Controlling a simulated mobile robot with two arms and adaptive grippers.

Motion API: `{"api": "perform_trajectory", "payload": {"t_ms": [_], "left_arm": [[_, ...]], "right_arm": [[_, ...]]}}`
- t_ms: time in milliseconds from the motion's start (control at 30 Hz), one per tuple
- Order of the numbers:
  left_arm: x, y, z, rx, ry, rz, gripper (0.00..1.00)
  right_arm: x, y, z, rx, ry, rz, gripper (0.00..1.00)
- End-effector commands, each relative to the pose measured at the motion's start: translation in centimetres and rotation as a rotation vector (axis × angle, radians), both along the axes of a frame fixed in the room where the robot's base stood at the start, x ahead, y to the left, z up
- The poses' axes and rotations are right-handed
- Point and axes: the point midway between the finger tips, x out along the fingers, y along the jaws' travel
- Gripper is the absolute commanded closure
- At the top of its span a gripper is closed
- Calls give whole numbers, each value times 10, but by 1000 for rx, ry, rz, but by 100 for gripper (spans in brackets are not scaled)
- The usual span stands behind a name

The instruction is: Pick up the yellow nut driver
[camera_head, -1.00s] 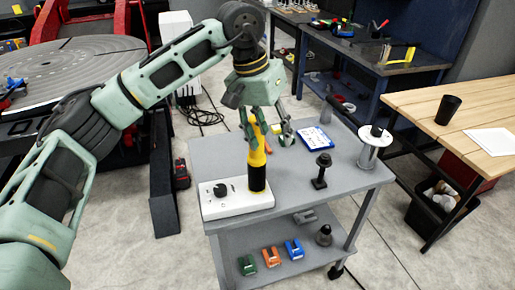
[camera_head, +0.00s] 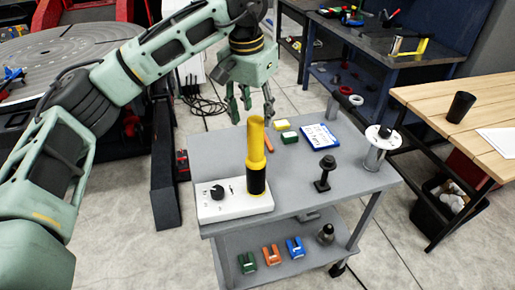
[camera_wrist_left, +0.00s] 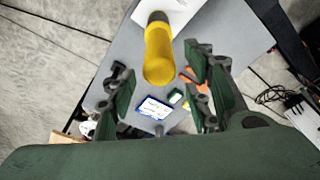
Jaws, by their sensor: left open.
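The yellow nut driver (camera_head: 255,148), yellow above and black below, stands upright at the white box with a black knob (camera_head: 226,205) on the grey cart. In the left wrist view the driver (camera_wrist_left: 160,58) is at the upper middle, its yellow end towards the camera. My left gripper (camera_head: 252,106) is open and empty, just above and behind the driver's top in the head view. In the left wrist view its fingers (camera_wrist_left: 163,82) are spread to either side of the yellow end, apart from it. My right gripper is out of view.
The cart top (camera_head: 290,182) also carries a blue-and-white box (camera_head: 319,136), a black stand (camera_head: 323,173) and a white-topped spool (camera_head: 379,147). Green, orange and blue blocks (camera_head: 271,255) lie on the lower shelf. A wooden table (camera_head: 450,105) stands at the right.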

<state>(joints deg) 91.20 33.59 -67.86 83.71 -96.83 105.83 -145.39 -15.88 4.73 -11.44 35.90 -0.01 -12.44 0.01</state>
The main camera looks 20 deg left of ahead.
Motion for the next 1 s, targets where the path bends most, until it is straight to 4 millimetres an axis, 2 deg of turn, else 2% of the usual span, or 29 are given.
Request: {"api": "perform_trajectory", "payload": {"t_ms": [167,333,467,700,1000], "left_arm": [[2,-2,-18,1,4,0,53],[4,-5,-45,1,4,0,53],[6,-6,-56,0,0,0,53],[7,-6,-58,0,-1,0,53],[7,-6,-58,0,-1,0,80]], "right_arm": [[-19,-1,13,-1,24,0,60],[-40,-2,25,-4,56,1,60],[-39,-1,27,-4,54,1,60],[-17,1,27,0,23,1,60],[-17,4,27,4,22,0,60]]}}
